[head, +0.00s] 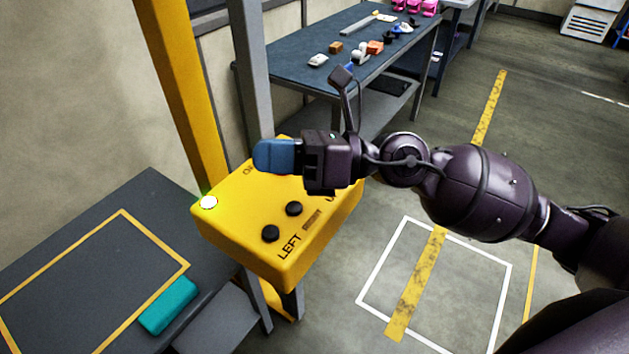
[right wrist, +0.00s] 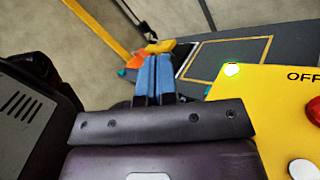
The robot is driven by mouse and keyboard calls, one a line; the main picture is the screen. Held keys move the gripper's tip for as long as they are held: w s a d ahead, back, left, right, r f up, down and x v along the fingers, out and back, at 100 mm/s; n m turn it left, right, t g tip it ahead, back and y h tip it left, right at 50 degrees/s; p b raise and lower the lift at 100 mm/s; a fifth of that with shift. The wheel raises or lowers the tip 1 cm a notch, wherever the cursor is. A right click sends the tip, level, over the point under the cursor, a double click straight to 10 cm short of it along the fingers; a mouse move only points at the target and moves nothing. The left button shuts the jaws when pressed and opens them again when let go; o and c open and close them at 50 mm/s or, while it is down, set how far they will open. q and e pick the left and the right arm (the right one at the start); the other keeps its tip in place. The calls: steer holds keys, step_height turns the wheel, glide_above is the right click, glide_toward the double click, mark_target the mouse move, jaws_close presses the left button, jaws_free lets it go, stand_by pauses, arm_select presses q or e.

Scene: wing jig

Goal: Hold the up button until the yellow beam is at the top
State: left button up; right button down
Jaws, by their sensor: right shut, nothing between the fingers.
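A yellow control box (head: 235,225) stands on a post left of centre in the head view. It has two black buttons (head: 294,208) near a LEFT label; other labels are partly hidden by my right gripper. The up button cannot be identified. My right gripper (head: 262,157), with blue fingers, is shut and empty over the box's far edge. In the right wrist view its closed fingers (right wrist: 153,77) point past the box, which shows a red button (right wrist: 314,110) and a white button (right wrist: 303,169). A yellow upright (head: 180,90) rises behind the box; whether it is the beam is unclear.
A lit lamp (head: 208,202) sits at the box's left corner. A dark table (head: 150,185) with a yellow outline and a teal block (head: 168,305) is at left. A workbench (head: 290,60) with small objects stands behind. Floor at right is open, with painted lines.

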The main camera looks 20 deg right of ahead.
arm_select(q)
steer(key=shift+s+a+r+p, duration=0.1)
steer(key=shift+s+p, duration=0.2)
steer(key=shift+s, duration=0.05)
arm_select(e)
steer(key=w+d+f+n+t+h, duration=0.1)
steer(key=w+d+n+h, duration=0.5)
steer(key=h, duration=0.5)
steer(key=d+n, duration=0.2)
steer(key=n, duration=0.1)
steer(key=shift+w+f+h, duration=0.3)
steer(key=shift+w+f, duration=0.05)
arm_select(q)
steer(key=shift+w, duration=0.1)
